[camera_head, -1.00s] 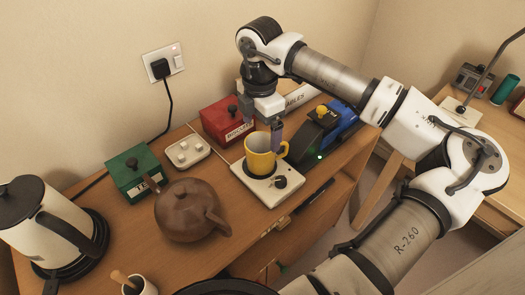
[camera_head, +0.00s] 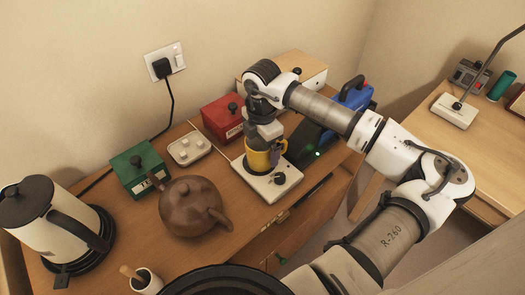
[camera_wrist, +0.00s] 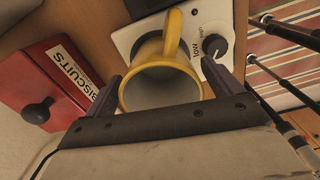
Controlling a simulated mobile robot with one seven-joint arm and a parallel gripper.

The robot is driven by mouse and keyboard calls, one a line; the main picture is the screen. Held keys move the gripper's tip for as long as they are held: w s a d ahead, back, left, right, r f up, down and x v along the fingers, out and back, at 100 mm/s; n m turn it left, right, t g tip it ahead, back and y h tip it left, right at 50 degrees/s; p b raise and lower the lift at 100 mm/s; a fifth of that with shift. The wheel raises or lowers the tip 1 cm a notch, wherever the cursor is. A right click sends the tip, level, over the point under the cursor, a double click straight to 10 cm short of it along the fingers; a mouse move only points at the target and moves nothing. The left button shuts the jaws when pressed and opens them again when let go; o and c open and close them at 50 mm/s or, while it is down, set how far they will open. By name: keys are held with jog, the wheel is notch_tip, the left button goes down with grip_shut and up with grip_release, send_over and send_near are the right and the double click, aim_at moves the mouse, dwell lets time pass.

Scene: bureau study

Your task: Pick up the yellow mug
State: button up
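The yellow mug (camera_head: 257,161) stands upright on a white hot plate (camera_head: 260,184) with a black dial, under my gripper (camera_head: 263,147). In the wrist view, I look down into the empty-looking mug (camera_wrist: 160,92), its handle pointing to the top of the picture. The fingers of my gripper (camera_wrist: 163,86) are apart, one on each side of the mug. Narrow gaps seem to show between the fingers and its wall; I cannot tell whether either finger touches it. In the head view my wrist hides the mug's upper part.
A red biscuits box (camera_head: 222,117) stands close behind the mug. A brown teapot (camera_head: 190,205), a green box (camera_head: 139,168) and a white tray (camera_head: 187,148) are to the left. A dark device with a green light (camera_head: 316,153) and a blue object (camera_head: 355,94) are to the right.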

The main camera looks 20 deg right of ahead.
jog(key=c, duration=1.1)
